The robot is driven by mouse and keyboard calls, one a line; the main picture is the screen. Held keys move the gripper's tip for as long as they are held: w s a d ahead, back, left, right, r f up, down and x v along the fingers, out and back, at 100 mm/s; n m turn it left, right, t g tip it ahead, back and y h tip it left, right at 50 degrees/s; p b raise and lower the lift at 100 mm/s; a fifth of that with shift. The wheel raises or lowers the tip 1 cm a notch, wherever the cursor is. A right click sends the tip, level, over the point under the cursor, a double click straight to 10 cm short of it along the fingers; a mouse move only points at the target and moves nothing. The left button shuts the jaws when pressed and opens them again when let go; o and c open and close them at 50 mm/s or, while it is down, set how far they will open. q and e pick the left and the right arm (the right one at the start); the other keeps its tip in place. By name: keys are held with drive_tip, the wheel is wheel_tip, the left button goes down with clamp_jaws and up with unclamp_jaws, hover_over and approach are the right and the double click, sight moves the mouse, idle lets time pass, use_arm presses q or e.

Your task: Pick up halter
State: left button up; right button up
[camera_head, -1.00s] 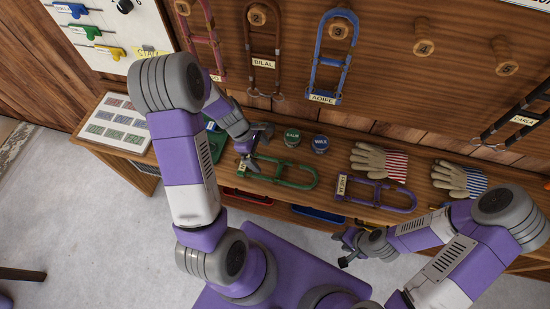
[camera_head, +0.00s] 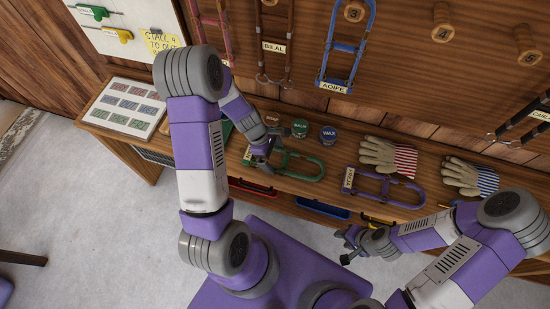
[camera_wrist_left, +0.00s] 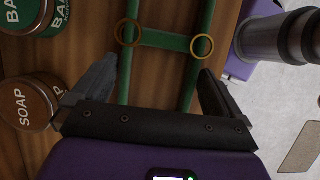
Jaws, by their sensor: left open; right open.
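A green halter (camera_head: 305,176) lies on the wooden shelf; its left end is hidden by my left gripper (camera_head: 262,152). In the left wrist view the green halter (camera_wrist_left: 165,40) shows two long straps, a crossbar and brass rings. My left gripper (camera_wrist_left: 155,85) is open there, with one finger outside each strap, and I see no grip on it. A purple halter (camera_head: 385,187) with a name tag lies farther right on the shelf. My right gripper (camera_head: 350,245) is open and empty in front of the shelf, below the purple halter.
Tins of soap (camera_wrist_left: 27,100), balm (camera_head: 299,127) and wax (camera_head: 328,135) stand close behind the green halter. Gloves (camera_head: 388,155) lie to the right. Red, brown and blue (camera_head: 346,45) halters hang on the wall above. A colour chart board (camera_head: 124,107) lies at the left.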

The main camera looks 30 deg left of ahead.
use_arm(q)
drive_tip(key=shift+f, duration=0.2)
drive_tip(key=c, duration=1)
drive_tip(key=shift+r, duration=0.1)
